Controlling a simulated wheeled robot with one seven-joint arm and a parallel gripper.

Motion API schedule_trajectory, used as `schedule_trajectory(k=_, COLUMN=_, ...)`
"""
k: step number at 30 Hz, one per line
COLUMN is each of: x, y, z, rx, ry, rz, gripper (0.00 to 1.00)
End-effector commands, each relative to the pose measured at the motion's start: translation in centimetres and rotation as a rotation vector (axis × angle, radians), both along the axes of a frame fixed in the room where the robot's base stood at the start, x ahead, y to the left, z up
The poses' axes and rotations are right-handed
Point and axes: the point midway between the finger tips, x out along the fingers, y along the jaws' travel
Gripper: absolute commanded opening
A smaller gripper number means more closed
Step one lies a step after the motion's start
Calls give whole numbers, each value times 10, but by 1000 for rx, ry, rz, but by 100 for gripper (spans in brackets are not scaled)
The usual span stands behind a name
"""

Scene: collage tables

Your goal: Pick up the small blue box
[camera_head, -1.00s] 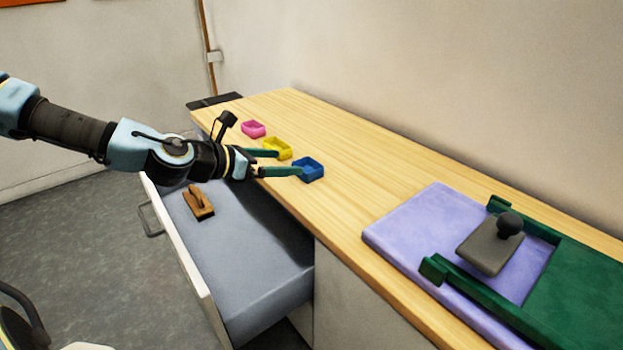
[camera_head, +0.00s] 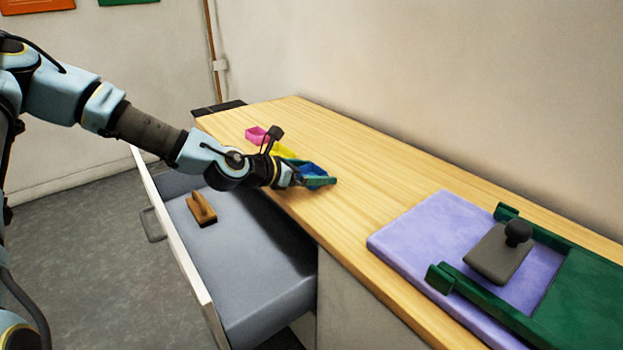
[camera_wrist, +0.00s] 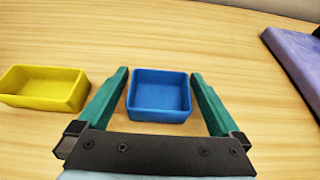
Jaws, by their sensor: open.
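The small blue box (camera_wrist: 160,113) is an open-topped tray on the wooden tabletop. In the wrist view it lies between the two green fingers of my gripper (camera_wrist: 158,92). The fingers are spread apart, with a gap visible on each side of the box. In the head view my gripper (camera_head: 316,175) is low over the table, and its near finger partly hides the blue box (camera_head: 312,168).
A yellow box (camera_wrist: 44,87) lies just left of my left finger. A pink box (camera_head: 256,135) stands farther back. A purple board (camera_head: 408,237) with a grey handled block (camera_head: 497,255) lies at right. An open drawer (camera_head: 250,290) holds a brown handled block (camera_head: 201,208).

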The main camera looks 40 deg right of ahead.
Motion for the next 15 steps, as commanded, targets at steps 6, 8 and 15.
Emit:
schedule_trajectory(k=6, x=0, y=0, z=0, rx=0, ry=0, rz=0, gripper=88)
schedule_trajectory(k=8, x=0, y=0, z=0, rx=0, ry=0, rz=0, gripper=81)
schedule_trajectory(k=15, x=0, y=1, z=0, rx=0, ry=0, rz=0, gripper=54)
